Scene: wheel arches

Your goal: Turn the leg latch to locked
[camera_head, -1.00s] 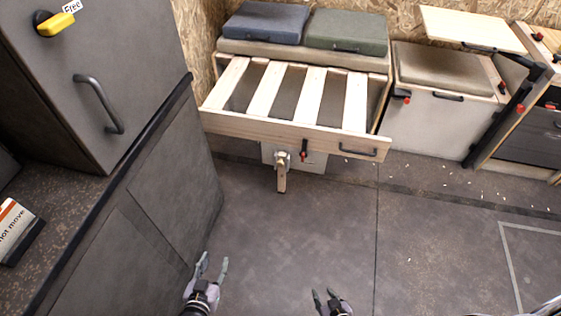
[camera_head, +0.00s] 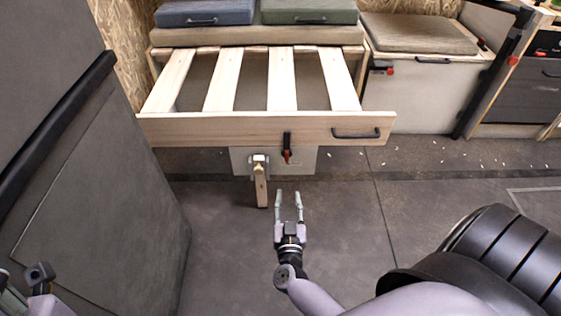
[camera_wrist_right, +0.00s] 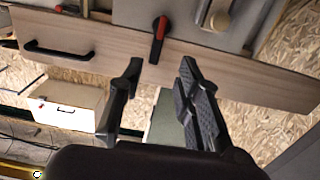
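A black lever with a red tip (camera_head: 287,146) hangs straight down on the wooden front board of the slatted bed frame. I take it for the leg latch. It also shows in the right wrist view (camera_wrist_right: 158,40), beyond the fingertips. The wooden leg (camera_head: 261,186) stands upright just left of it, under a pale metal bracket (camera_head: 259,160). My right gripper (camera_head: 288,197) is open and empty, below and in front of the lever, apart from it. In the right wrist view its two fingers (camera_wrist_right: 161,72) are spread. My left gripper (camera_head: 38,274) shows only partly at the lower left edge.
The slatted frame's front board (camera_head: 220,131) carries a black handle (camera_head: 356,133) right of the lever. A grey cabinet (camera_head: 105,200) fills the left side. A cushioned white box (camera_head: 425,95) stands at the right. The floor before the leg is clear.

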